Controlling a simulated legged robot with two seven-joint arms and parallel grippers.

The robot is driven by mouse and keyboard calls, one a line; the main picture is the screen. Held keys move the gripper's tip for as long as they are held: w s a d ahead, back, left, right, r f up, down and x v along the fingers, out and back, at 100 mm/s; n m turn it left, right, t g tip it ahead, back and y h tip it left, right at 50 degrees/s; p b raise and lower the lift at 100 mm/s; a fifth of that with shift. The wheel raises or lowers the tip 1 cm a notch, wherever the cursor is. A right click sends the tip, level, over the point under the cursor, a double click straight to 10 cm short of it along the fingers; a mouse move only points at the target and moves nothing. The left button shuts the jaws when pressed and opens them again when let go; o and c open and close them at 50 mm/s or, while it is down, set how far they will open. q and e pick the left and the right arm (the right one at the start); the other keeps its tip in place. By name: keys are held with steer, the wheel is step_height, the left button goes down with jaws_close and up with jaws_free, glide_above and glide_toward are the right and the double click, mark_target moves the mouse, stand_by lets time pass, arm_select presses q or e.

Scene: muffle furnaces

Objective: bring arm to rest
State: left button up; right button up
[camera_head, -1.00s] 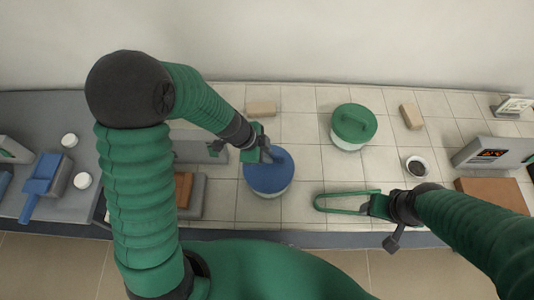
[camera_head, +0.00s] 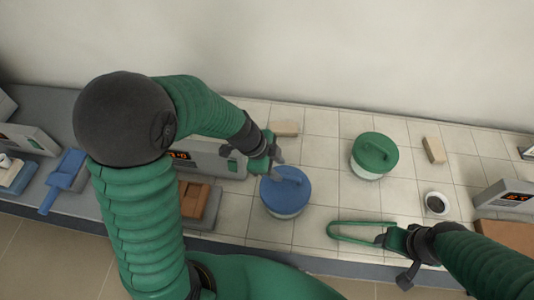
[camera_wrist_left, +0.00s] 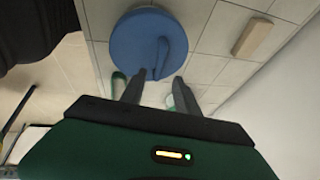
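My left gripper (camera_head: 278,167) is just above and beside the blue-lidded white jar (camera_head: 285,206), near the lid's handle. In the left wrist view its two fingers (camera_wrist_left: 157,92) are apart with nothing between them, and the blue lid (camera_wrist_left: 148,42) lies beyond the fingertips. I cannot tell whether a finger touches the lid. My right gripper (camera_head: 385,237) is low over the tiled bench front, at the end of a long green loop-shaped tool (camera_head: 350,224). Whether its fingers are shut is too small to tell.
A green-lidded jar (camera_head: 374,155) stands to the right of the blue one, with a small bowl of dark material (camera_head: 436,203) beyond. Beige blocks (camera_head: 434,150) lie at the back. Furnaces with lit displays stand left and right (camera_head: 507,199). Tiles between the jars are clear.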

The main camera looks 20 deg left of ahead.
arm_select(q)
steer(key=v, duration=1)
steer(key=s+f+n+y, duration=0.3)
steer(key=s+f+n, duration=0.4)
steer(key=n, duration=0.8)
steer(key=shift+a+f+y, duration=0.35)
steer(key=shift+f+y, duration=0.05)
steer(key=shift+f, duration=0.1)
